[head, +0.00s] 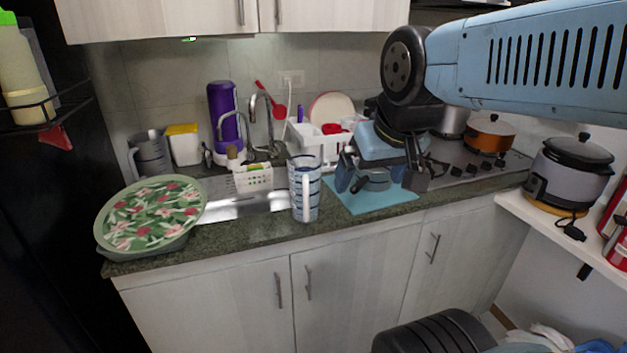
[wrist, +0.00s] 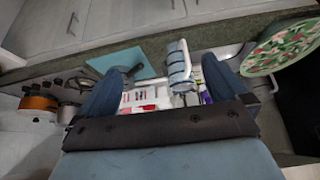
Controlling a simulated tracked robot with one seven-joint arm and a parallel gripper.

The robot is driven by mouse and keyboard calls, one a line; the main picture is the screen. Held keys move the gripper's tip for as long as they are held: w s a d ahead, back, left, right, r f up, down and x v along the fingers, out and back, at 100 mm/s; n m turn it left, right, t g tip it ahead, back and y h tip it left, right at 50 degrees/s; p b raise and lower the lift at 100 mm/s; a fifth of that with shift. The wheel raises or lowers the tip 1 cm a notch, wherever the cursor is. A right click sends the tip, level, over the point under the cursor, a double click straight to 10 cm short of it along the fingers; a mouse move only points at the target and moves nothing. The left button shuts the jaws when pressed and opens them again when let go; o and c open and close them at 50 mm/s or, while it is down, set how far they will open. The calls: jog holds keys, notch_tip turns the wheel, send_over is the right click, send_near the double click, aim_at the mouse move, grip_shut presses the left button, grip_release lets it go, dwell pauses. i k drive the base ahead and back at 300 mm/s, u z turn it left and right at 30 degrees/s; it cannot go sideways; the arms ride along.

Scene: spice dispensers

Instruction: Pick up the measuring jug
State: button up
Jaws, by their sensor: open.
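A clear measuring jug (head: 305,188) with blue bands and a pale handle stands upright on the counter's front edge, by the sink. It also shows in the wrist view (wrist: 179,66), between the fingers in the picture and beyond them. My gripper (head: 381,180) is open and empty, to the right of the jug and above the blue mat, apart from the jug. Its two fingers show in the wrist view (wrist: 160,86).
A blue mat (head: 398,199) lies right of the jug, with a small grey pan (wrist: 134,71) on it. A white dish rack (head: 318,142) stands behind. A floral tray (head: 150,212) is at left. An orange pot (head: 487,138) stands on the stove.

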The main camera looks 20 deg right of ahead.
aim_at(304, 170)
jog(key=u, duration=0.55)
jog(key=k, duration=1.45)
jog(key=z, duration=0.95)
jog(key=i, duration=1)
